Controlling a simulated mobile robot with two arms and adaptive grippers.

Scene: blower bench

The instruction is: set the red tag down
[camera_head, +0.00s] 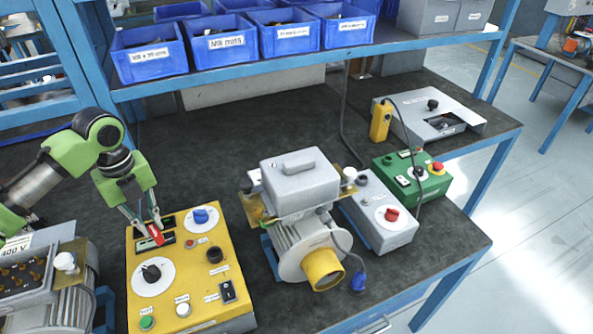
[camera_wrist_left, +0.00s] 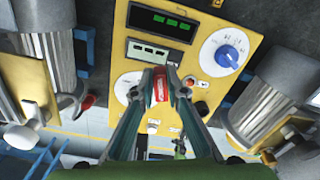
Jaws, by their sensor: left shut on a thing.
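The red tag (camera_head: 155,235) is a small red piece between the fingertips of my left gripper (camera_head: 149,228). In the left wrist view the red tag (camera_wrist_left: 159,86) shows upright between the two fingers, and my left gripper (camera_wrist_left: 160,92) is shut on it. The tag is over the upper part of the yellow control panel (camera_head: 178,282), close to its small displays. I cannot tell whether the tag touches the panel. My right gripper is in neither view.
A blower (camera_head: 301,215) with a grey box on top stands right of the panel. Another motor unit (camera_head: 72,290) stands left of it. A grey control box (camera_head: 376,215) and a green one (camera_head: 414,178) are further right. Blue bins (camera_head: 150,55) line the shelf.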

